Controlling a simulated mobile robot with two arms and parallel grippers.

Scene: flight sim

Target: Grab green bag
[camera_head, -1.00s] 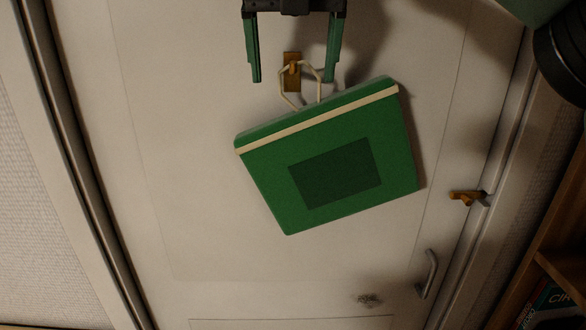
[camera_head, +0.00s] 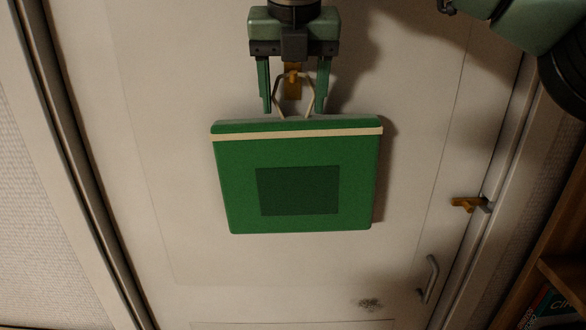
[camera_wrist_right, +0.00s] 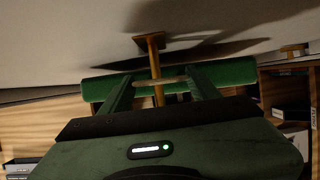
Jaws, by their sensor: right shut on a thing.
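The green bag (camera_head: 298,150) hangs nearly level in front of a white door in the head view, with a cream stripe near its top and a darker square on its face. Its cream cord handle (camera_head: 309,92) loops up to a brass hook (camera_head: 292,80) on the door. My right gripper (camera_head: 293,105) comes from above, its two green fingers on either side of the hook and shut on the handle. In the right wrist view the fingers (camera_wrist_right: 158,92) flank the hook post (camera_wrist_right: 153,60), with the bag (camera_wrist_right: 225,72) beyond. My left gripper is not in view.
The white door (camera_head: 400,130) has a handle (camera_head: 428,279) at lower right and a brass latch (camera_head: 468,204) on its right edge. A wooden shelf (camera_head: 565,270) with books stands at far right. Door space left of the bag is clear.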

